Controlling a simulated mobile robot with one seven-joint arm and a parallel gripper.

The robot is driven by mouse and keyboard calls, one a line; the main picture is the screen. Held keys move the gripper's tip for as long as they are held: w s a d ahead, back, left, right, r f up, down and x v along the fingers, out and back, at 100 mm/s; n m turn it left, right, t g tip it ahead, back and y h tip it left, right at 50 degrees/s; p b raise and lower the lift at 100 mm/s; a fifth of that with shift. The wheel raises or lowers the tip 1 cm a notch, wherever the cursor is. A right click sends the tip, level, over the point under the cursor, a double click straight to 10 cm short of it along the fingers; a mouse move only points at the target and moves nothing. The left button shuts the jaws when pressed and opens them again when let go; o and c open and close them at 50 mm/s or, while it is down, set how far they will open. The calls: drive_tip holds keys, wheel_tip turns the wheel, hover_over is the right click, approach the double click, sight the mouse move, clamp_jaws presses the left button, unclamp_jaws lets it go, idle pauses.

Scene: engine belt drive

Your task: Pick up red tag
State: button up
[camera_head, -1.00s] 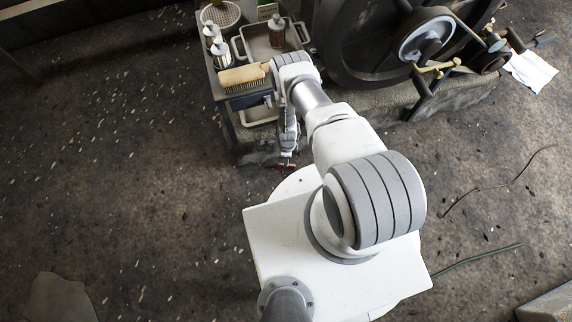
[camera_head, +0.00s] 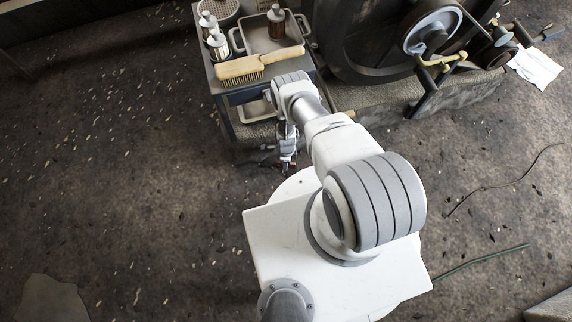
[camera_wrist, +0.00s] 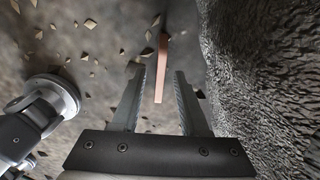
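The red tag (camera_wrist: 161,70) is a thin, pinkish-red strip in the wrist view. It is seen nearly edge-on, with its lower end between my finger tips and its upper part beyond them. My gripper (camera_wrist: 159,72) is open, with a gap on each side of the strip. I cannot tell how deep the tag lies between the fingers. In the head view my gripper (camera_head: 287,166) hangs low beside the cart's front, near my white base. The tag cannot be made out clearly there.
A rough stone-like surface (camera_wrist: 255,60) stands close to the right finger. The cart (camera_head: 220,95) carries a wooden brush (camera_head: 258,65), a tray (camera_head: 238,42) and several bottles. The engine's large wheel (camera_head: 365,40) stands behind on its plinth.

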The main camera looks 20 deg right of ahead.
clamp_jaws()
drive_tip(key=shift+r, duration=0.15)
